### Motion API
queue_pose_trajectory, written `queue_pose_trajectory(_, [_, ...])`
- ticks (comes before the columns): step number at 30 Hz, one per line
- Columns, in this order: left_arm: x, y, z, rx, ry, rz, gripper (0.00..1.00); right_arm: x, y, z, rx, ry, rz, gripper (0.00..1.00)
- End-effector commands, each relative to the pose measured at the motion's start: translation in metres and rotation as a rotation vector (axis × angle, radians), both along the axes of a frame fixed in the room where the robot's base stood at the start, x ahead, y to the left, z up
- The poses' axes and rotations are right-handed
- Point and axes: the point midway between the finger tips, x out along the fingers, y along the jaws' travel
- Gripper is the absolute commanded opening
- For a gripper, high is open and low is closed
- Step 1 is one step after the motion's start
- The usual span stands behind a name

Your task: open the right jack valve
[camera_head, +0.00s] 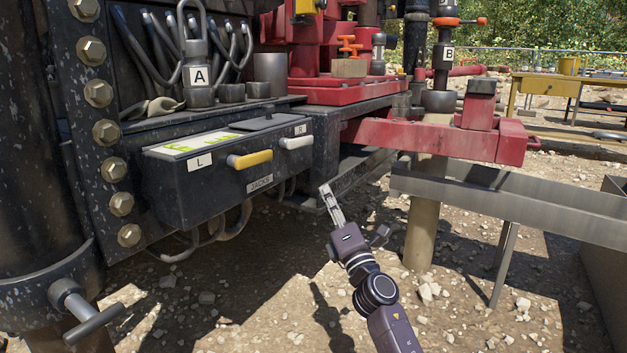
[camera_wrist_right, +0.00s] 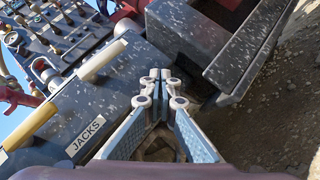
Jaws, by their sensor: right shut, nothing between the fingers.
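The black jacks box (camera_head: 225,190) is fixed to the dark rig frame. It carries a yellow handle (camera_head: 250,159) near the L label and a white handle (camera_head: 296,142) under the R label. Both handles stick out sideways from the box front. In the right wrist view the white handle (camera_wrist_right: 101,60) and the yellow handle (camera_wrist_right: 30,125) lie left of the fingers. My right gripper (camera_head: 327,190) is shut and empty, below and to the right of the white handle, apart from it. Its fingertips also show in the right wrist view (camera_wrist_right: 160,74). My left gripper is not in view.
A grey metal trough (camera_head: 510,199) and a red beam (camera_head: 430,138) stand to the right. Gravel ground (camera_head: 260,300) lies below, with open room around my right arm.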

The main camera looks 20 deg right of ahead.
Motion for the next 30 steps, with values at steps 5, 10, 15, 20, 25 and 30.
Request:
queue_pose_trajectory(5, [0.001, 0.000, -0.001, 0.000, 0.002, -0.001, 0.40, -0.014, -0.009, -0.017, 0.001, 0.000, 0.000, 0.00])
queue_pose_trajectory(10, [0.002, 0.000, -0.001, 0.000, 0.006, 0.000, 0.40, -0.018, -0.012, -0.021, -0.001, -0.001, 0.000, 0.00])
queue_pose_trajectory(15, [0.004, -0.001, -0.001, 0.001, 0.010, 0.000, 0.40, -0.018, -0.012, -0.021, -0.001, -0.002, 0.000, 0.00])
queue_pose_trajectory(20, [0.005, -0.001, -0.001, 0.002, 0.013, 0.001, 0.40, -0.018, -0.012, -0.021, -0.001, -0.001, 0.000, 0.00])
queue_pose_trajectory(25, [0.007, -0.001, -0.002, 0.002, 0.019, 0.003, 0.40, -0.018, -0.012, -0.022, -0.001, -0.001, 0.000, 0.00])
queue_pose_trajectory(30, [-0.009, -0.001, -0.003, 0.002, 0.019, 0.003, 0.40, -0.034, -0.012, -0.025, -0.001, 0.004, 0.001, 0.00])
